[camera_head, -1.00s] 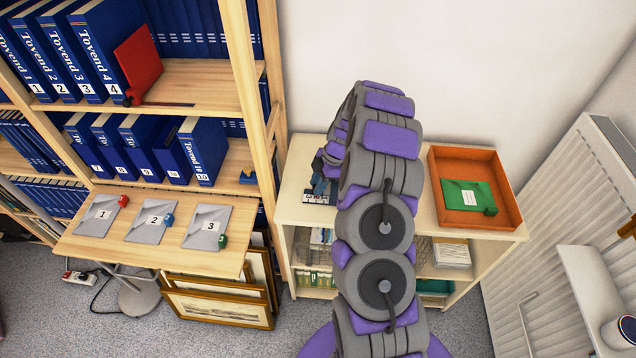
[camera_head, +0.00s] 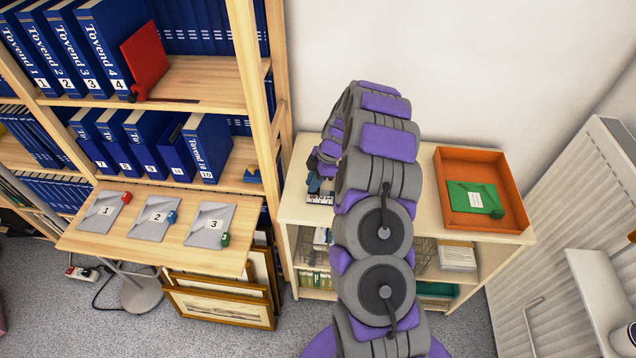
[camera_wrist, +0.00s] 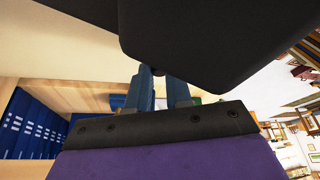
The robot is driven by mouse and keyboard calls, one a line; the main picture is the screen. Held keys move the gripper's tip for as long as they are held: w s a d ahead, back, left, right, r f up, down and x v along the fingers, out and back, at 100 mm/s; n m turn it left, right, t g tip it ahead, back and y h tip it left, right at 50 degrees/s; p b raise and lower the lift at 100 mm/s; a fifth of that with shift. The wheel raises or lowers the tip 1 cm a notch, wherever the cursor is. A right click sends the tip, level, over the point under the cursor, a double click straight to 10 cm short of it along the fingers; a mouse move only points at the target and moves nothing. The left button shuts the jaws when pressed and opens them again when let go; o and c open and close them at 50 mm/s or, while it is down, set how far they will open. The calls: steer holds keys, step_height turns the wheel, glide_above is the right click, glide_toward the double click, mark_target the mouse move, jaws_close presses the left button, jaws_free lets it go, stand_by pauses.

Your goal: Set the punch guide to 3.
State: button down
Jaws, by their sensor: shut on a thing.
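My gripper (camera_head: 318,182) is over the left end of the white cabinet top in the head view, mostly behind my own arm. A white strip with small dark marks (camera_head: 319,198), which looks like the punch's scale, shows just below it. The rest of the punch is hidden, and I cannot read the guide's setting. In the wrist view the blue fingers (camera_wrist: 160,88) are close together, shut around a small dark piece (camera_wrist: 158,72) that seems to be the guide. A large black shape at the top of that view blocks much of it.
An orange tray (camera_head: 455,218) with a green folder (camera_head: 472,199) stands on the cabinet's right side. A desk (camera_head: 110,242) with cards numbered 1 (camera_head: 103,212), 2 (camera_head: 156,217) and 3 (camera_head: 212,224) is at left. A wooden bookcase (camera_head: 245,60) rises beside the cabinet.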

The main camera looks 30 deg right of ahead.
steer(key=c, duration=1)
jaws_free()
steer(key=shift+c, duration=0.2)
steer(key=shift+r, duration=0.15)
steer(key=p+v, duration=0.3)
steer(key=v, duration=1.4)
